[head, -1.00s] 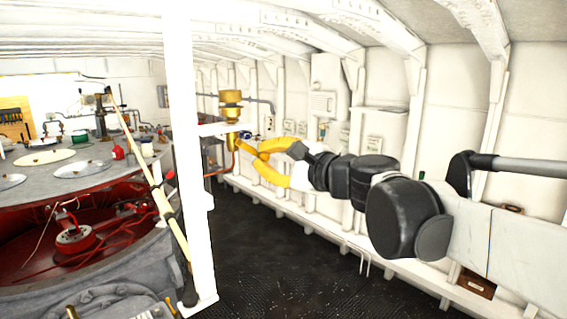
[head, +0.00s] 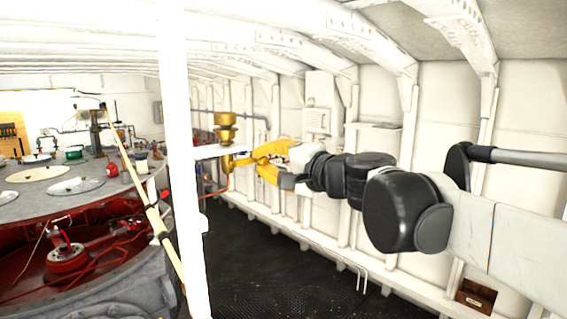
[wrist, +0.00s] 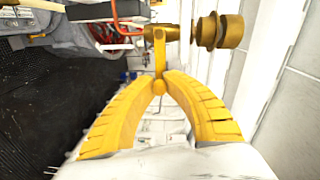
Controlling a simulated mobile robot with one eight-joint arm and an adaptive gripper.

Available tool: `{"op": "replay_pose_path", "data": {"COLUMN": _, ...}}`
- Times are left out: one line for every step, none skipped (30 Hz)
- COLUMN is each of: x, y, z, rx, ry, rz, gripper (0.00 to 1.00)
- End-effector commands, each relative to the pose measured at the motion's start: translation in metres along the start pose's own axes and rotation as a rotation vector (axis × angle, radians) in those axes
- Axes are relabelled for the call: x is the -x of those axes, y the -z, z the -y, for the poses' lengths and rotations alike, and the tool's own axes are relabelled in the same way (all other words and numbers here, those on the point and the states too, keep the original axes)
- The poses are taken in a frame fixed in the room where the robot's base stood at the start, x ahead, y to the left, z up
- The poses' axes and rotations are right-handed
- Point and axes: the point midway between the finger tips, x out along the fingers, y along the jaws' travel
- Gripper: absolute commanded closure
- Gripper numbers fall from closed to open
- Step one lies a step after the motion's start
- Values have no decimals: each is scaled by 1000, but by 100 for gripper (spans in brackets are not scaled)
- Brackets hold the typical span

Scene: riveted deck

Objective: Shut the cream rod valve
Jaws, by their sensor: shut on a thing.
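A brass valve (head: 225,134) sits beside the white post in the head view, with a wide round cup on top. I take it for the cream rod valve; no cream colour shows on it. In the wrist view its brass body (wrist: 160,34) lies at the top centre, with the round cup at right. A short brass handle (wrist: 159,62) runs from the body to my gripper (wrist: 159,84). The yellow fingertips are shut on this handle. In the head view my gripper (head: 256,161) is just right of the valve. The fingers partly hide the handle's end.
A white post (head: 180,150) stands left of the valve. A round tank (head: 95,230) with a red interior is at left, with a leaning cream rod (head: 150,210) before it. A ribbed white wall runs along the right. The dark floor (head: 270,270) is clear.

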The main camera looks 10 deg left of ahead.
Motion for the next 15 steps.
{"op": "replay_pose_path", "data": {"x": 0, "y": 0, "z": 0, "rx": 5, "ry": 0, "rz": 0, "gripper": 100}}
{"op": "replay_pose_path", "data": {"x": 0, "y": 0, "z": 0, "rx": 7, "ry": 0, "rz": -1, "gripper": 100}}
{"op": "replay_pose_path", "data": {"x": 0, "y": 0, "z": 1, "rx": 10, "ry": 0, "rz": -1, "gripper": 100}}
{"op": "replay_pose_path", "data": {"x": 0, "y": 0, "z": 1, "rx": 11, "ry": 0, "rz": -1, "gripper": 100}}
{"op": "replay_pose_path", "data": {"x": 0, "y": 0, "z": 1, "rx": 11, "ry": 0, "rz": -1, "gripper": 100}}
{"op": "replay_pose_path", "data": {"x": 0, "y": 0, "z": 1, "rx": 12, "ry": 0, "rz": -1, "gripper": 100}}
{"op": "replay_pose_path", "data": {"x": 0, "y": 0, "z": 1, "rx": 12, "ry": 0, "rz": -1, "gripper": 100}}
{"op": "replay_pose_path", "data": {"x": 0, "y": 0, "z": 1, "rx": 12, "ry": 0, "rz": -1, "gripper": 100}}
{"op": "replay_pose_path", "data": {"x": 0, "y": 0, "z": 1, "rx": 11, "ry": 0, "rz": -1, "gripper": 100}}
{"op": "replay_pose_path", "data": {"x": 0, "y": 0, "z": 1, "rx": 11, "ry": 0, "rz": -1, "gripper": 100}}
{"op": "replay_pose_path", "data": {"x": 0, "y": 0, "z": 1, "rx": 11, "ry": 0, "rz": -1, "gripper": 100}}
{"op": "replay_pose_path", "data": {"x": 0, "y": 0, "z": 1, "rx": 11, "ry": 0, "rz": -1, "gripper": 100}}
{"op": "replay_pose_path", "data": {"x": 0, "y": 0, "z": 1, "rx": 10, "ry": 0, "rz": -1, "gripper": 100}}
{"op": "replay_pose_path", "data": {"x": 0, "y": 0, "z": 1, "rx": 10, "ry": 0, "rz": -1, "gripper": 86}}
{"op": "replay_pose_path", "data": {"x": 0, "y": 0, "z": 1, "rx": 10, "ry": 0, "rz": -1, "gripper": 74}}
